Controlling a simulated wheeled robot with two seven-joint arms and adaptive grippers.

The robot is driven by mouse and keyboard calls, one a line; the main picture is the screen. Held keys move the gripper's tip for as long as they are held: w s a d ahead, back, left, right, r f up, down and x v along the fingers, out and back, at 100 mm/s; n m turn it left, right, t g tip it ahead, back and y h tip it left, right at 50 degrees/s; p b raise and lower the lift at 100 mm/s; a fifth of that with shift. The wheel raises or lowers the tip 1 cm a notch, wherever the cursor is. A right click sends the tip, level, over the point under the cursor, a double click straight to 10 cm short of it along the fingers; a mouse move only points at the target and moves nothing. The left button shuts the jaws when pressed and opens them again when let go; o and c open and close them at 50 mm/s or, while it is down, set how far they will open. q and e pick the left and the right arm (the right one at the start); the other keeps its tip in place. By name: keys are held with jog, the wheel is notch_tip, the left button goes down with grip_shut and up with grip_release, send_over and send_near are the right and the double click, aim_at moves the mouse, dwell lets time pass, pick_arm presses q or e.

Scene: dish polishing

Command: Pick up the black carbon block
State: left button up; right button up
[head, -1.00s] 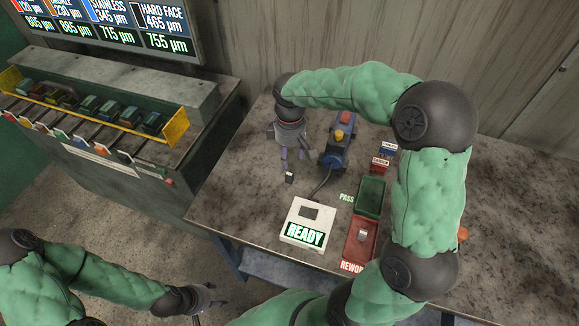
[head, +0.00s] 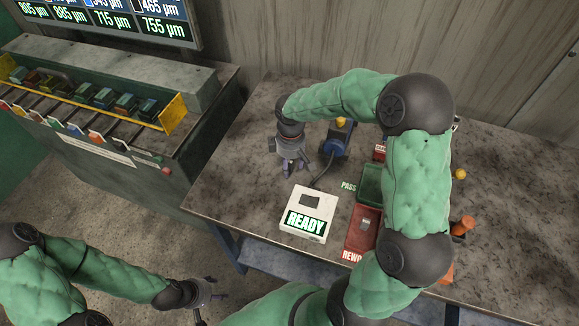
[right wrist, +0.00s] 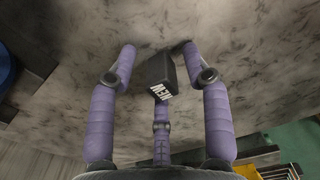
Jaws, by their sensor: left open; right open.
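A small black block (right wrist: 160,72) with white lettering "NEW" sits on the stained tabletop in the right wrist view. My right gripper (right wrist: 157,50) is open over it, with two purple fingers on either side and a third near its lettered side. I see gaps between the block and the two side fingers; contact with the third finger I cannot tell. In the head view my right gripper (head: 291,165) points down at the table behind the white READY device and hides the block. My left gripper (head: 210,294) is open and empty, low and off the table's front left.
The white READY device (head: 295,203) stands just in front of my right gripper. A blue tool (head: 335,142) with a cable stands right of it. A green PASS tray (head: 371,185) and a red REWORK tray (head: 356,240) lie further right. A sample rack (head: 120,125) stands left.

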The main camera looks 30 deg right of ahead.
jog(key=shift+c, duration=0.3)
grip_shut()
jog(key=shift+r, duration=0.2)
